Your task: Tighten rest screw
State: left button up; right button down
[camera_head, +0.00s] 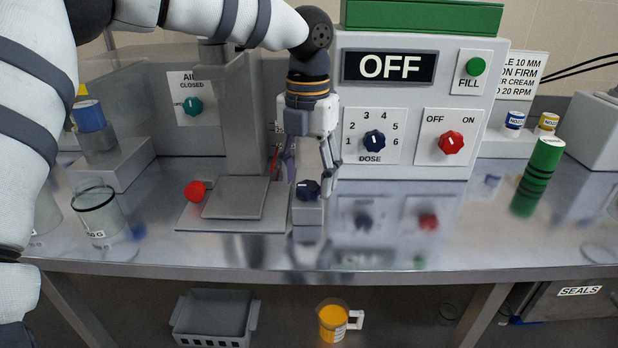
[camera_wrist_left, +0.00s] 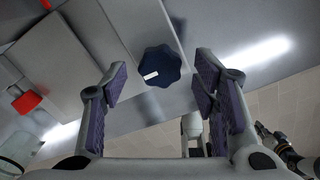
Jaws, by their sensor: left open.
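A dark blue lobed knob (camera_head: 307,190) with a white mark, which looks like the rest screw, sits on a small grey block at the right side of the grey stand (camera_head: 236,150). In the left wrist view the knob (camera_wrist_left: 160,66) lies ahead of and between the finger pads. My left gripper (camera_head: 311,172) points down from above, open and empty, with its fingers to either side just above the knob. I cannot tell whether a finger touches it. My right gripper is not clearly seen.
A red knob (camera_head: 195,190) is on the stand's left side. Behind stands the dispenser with its OFF display (camera_head: 389,67), dose knob (camera_head: 374,141) and red switch (camera_head: 451,143). A glass beaker (camera_head: 98,212) is at left, a green cylinder (camera_head: 538,177) at right. The front-right bench is clear.

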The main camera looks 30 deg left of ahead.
pick_arm(q)
jog(key=shift+f, duration=0.55)
jog(key=c, duration=1.2)
jog(key=shift+o, duration=0.2)
pick_arm(e)
jog(key=shift+w, duration=0.15)
pick_arm(q)
jog(key=m+p, duration=0.1)
jog(key=m, duration=0.2)
jog(key=shift+r, duration=0.15)
jog(key=m, duration=0.4)
jog(key=shift+m, duration=0.3)
jog(key=m, duration=0.5)
jog(key=shift+d, duration=0.1)
jog(key=shift+f+m, duration=0.2)
jog(key=shift+m, duration=2.5)
pick_arm(e)
jog(key=shift+w+r+t, duration=0.4)
jog(key=shift+w+r, duration=0.5)
